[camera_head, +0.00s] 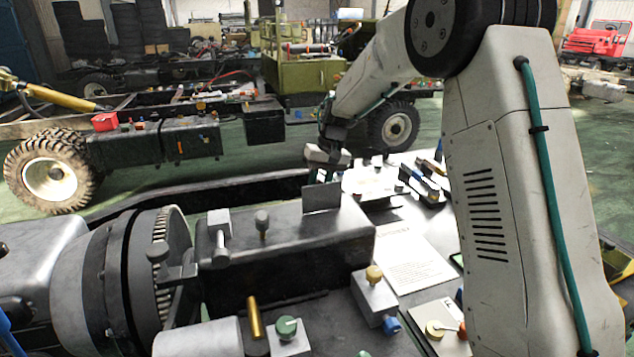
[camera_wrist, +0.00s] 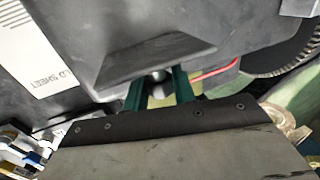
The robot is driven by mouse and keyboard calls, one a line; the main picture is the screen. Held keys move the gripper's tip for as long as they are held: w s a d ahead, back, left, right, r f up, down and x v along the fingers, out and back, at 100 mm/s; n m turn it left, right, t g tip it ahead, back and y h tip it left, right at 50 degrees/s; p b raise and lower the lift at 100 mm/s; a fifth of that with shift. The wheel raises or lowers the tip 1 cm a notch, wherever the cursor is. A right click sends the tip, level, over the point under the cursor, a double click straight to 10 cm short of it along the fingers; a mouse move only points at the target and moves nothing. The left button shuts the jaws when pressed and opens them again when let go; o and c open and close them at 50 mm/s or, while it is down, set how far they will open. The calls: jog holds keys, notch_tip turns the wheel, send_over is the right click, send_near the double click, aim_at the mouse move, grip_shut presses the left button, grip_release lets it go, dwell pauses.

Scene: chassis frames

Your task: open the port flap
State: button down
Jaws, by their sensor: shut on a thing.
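The port flap (camera_head: 321,198) is a dark grey plate at the far right end of a long dark housing (camera_head: 290,240) in the head view. It stands raised from the housing's top. In the wrist view the flap (camera_wrist: 155,55) is a dark slanted plate just beyond my fingertips. My gripper (camera_head: 324,176) is at the flap's upper edge, with green fingers. In the wrist view the gripper (camera_wrist: 159,84) has its two fingers a little apart, with a small grey rounded part between them. The exact contact is partly hidden by the flap and the gripper body.
A valve block with a brass knob (camera_head: 374,275) stands right of the housing. A printed sheet (camera_head: 412,262) lies on the bench beyond it. A round toothed flange (camera_head: 165,265) is at left. A red wire (camera_wrist: 215,69) runs near the fingers.

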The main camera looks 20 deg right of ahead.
jog(key=shift+w+f+g, duration=0.15)
jog(key=shift+w+g, duration=0.15)
jog(key=shift+g, duration=0.1)
dwell(0.3)
jog(key=c, duration=1.2)
grip_release()
jog(key=shift+r, duration=0.45)
notch_tip(320, 180, up, 3)
jog(key=shift+f, duration=0.2)
jog(key=s, duration=0.5)
jog(key=s+r, duration=0.1)
jog(key=s, duration=1)
jog(key=shift+r, duration=0.25)
jog(key=shift+o, duration=0.3)
